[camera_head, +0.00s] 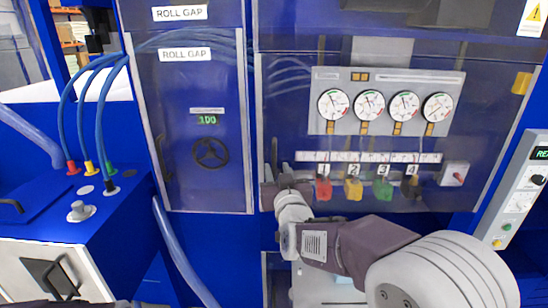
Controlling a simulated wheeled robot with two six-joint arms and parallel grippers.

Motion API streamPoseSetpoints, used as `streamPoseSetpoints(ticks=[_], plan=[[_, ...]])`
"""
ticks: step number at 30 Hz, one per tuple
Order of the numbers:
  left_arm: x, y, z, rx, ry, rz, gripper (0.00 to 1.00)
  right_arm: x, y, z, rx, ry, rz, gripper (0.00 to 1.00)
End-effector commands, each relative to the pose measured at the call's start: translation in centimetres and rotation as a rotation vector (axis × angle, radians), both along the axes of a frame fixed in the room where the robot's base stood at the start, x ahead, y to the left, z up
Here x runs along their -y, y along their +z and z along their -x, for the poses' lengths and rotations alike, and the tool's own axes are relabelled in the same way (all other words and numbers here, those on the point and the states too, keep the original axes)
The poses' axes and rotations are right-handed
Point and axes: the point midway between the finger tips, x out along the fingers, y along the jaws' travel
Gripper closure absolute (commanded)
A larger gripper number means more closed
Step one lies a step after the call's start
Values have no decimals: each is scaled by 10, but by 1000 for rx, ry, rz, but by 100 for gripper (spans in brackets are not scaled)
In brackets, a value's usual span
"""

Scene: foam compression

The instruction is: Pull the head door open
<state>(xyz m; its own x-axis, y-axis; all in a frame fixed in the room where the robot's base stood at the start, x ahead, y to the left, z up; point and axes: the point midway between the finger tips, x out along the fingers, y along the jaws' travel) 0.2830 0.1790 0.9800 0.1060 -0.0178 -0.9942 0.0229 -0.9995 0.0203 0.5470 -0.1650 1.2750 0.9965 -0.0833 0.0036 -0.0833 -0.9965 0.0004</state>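The likely head door is the large see-through blue panel (284,110) in front of the gauges, in the middle and right of the head view. Its upright grey handle (274,155) is near its left edge. My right gripper (283,186) is at the lower end of this handle, its two dark fingers spread apart. It looks open; whether a finger touches the handle I cannot tell. The door looks shut. My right arm comes up from the lower right and covers the area below the door.
Behind the panel are several round gauges (369,105) and coloured numbered valves (353,189). To the left is a narrower ROLL GAP door (200,130) with a handwheel (210,153). Blue hoses (98,110) run to a blue cabinet at far left. A control box (518,190) stands at far right.

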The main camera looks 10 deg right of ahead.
Motion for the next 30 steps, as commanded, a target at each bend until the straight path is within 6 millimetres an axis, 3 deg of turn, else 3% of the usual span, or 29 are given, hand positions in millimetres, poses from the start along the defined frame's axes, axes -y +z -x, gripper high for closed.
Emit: streamPoseSetpoints(ticks=[3, 9, 18, 19, 22, 23, 30], plan=[[0, 11, 0, 0, 0, 0, 64, 3, 3, -26, -3, -2, 0, 66], [0, 18, 0, 1, 0, 0, 64, 5, 1, -55, -2, -1, 0, 66], [0, 18, 0, 0, 0, 0, 64, 5, 0, -60, -1, 0, 0, 66], [0, 18, 0, 0, 0, 0, 64, 5, 0, -60, -1, 0, 0, 69], [0, 18, 0, 0, 0, 0, 64, 5, 0, -60, -1, 0, 0, 96], [0, 18, 0, 0, 0, 0, 64, 5, 0, -60, -1, 0, 0, 100], [0, 18, 0, 0, 0, 0, 64, 5, 0, -60, 0, 0, 0, 100]])
